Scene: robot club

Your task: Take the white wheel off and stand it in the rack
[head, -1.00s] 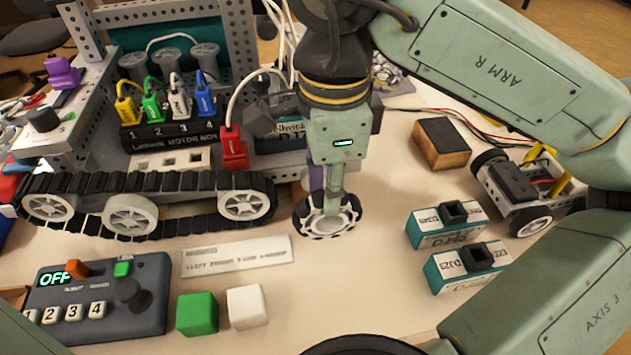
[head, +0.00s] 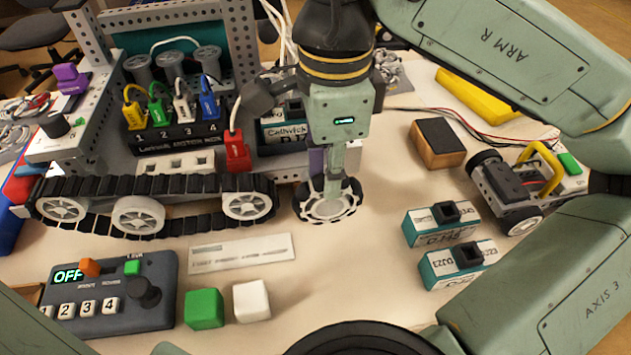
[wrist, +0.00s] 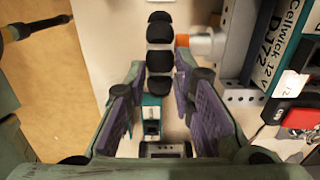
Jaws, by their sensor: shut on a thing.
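The wheel (head: 328,204) has a white hub and black rollers around its rim. It is upright beside the right end of the tracked chassis in the head view. My gripper (head: 334,182) points down and is shut on the wheel. In the wrist view, the wheel's rollers (wrist: 159,60) show edge-on between my purple-padded fingers (wrist: 158,105). A white stub with an orange collar (wrist: 198,44) is right of the rollers. I cannot tell whether the wheel is still joined to it. I cannot make out a rack in either view.
The tracked chassis (head: 140,215) fills the left. A control box (head: 110,290), a green cube (head: 204,308) and a white cube (head: 251,300) are in front. Two teal blocks (head: 440,222) (head: 458,264), a wooden-sided block (head: 438,143) and a small wheeled cart (head: 510,190) are right.

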